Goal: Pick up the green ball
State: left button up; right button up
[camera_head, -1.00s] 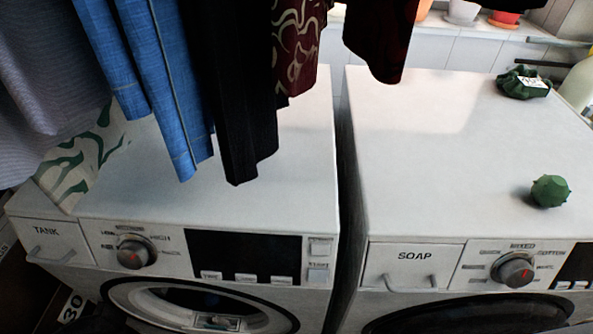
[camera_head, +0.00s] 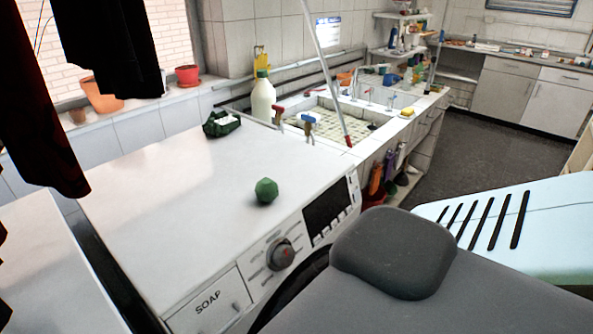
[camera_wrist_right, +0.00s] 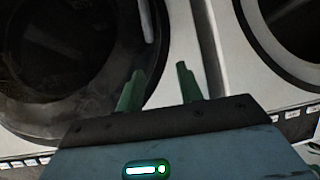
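The green ball (camera_head: 266,190), small and faceted, sits on the white top of the right-hand washing machine (camera_head: 165,200), near its front edge above the knob. My right gripper (camera_wrist_right: 160,70) shows in the right wrist view with its two green fingers apart and nothing between them. It is in front of the washing machine doors (camera_wrist_right: 70,60), and the ball is not in that view. My left gripper is in neither view.
A dark green item with a white label (camera_head: 221,124) lies at the machine's back right corner. A cream bottle (camera_head: 263,98) stands beyond it by the tiled sink (camera_head: 335,122). Dark clothes (camera_head: 40,110) hang at the left. The machine top around the ball is clear.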

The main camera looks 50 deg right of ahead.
aim_at(266, 190)
jog(key=z, duration=1.35)
jog(key=k+j+z, duration=0.1)
jog(key=k, duration=0.35)
